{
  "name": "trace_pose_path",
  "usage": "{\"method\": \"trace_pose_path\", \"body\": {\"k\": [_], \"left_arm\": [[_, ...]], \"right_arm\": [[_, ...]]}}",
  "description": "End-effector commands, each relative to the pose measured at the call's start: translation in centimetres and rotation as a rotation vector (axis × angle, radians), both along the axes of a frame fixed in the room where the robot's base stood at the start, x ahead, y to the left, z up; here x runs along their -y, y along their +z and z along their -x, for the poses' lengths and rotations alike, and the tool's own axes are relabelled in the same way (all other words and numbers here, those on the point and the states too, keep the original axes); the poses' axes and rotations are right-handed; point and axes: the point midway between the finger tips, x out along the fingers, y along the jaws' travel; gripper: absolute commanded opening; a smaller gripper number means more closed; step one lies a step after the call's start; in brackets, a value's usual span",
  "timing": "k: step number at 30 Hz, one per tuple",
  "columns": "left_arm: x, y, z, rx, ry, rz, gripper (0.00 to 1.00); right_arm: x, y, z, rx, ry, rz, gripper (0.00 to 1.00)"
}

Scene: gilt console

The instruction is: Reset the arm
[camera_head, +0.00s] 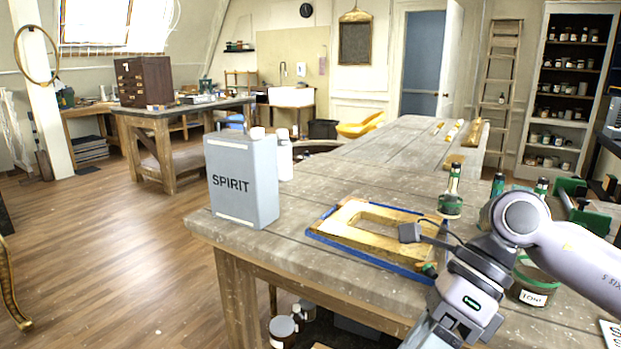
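My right arm comes in from the right over the workbench and bends down toward the bottom edge. Its wrist and gripper housing (466,303) are at the lower right, in front of the bench. The fingers cannot be made out, so whether they are open or shut does not show. My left arm and gripper are not in view.
A grey SPIRIT can (242,178) stands at the bench's left corner, with a white bottle (284,158) behind it. A gilt frame (352,241) lies on a blue-edged board beside my wrist. A green-topped bottle (451,196) and labelled jar (532,290) stand near my arm.

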Motion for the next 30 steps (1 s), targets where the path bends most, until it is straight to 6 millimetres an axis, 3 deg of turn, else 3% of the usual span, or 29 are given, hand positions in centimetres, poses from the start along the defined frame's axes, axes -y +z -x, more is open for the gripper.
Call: {"method": "trace_pose_path", "body": {"k": [1,6,10,14,19,23,26,30], "left_arm": [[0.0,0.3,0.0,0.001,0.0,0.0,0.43],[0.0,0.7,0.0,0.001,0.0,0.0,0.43],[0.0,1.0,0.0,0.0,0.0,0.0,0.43],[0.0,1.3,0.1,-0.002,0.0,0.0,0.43],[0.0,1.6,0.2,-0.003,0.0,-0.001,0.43],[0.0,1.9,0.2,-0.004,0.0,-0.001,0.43],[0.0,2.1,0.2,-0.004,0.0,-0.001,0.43],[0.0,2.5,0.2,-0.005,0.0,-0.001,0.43]], "right_arm": [[-1.9,-0.2,0.9,-0.064,-0.004,-0.099,0.69],[-6.9,1.0,2.8,-0.27,-0.075,-0.424,0.69],[-9.3,2.5,3.1,-0.447,-0.176,-0.658,0.69],[-10.3,3.9,2.2,-0.634,-0.321,-0.873,0.69],[-9.7,4.2,-0.4,-0.889,-0.569,-1.118,0.69],[-7.9,2.6,-2.9,-1.086,-0.803,-1.27,0.69],[-6.0,0.1,-4.5,-1.239,-1.006,-1.363,0.69],[-2.7,-5.1,-5.8,-1.445,-1.322,-1.452,0.69]]}}
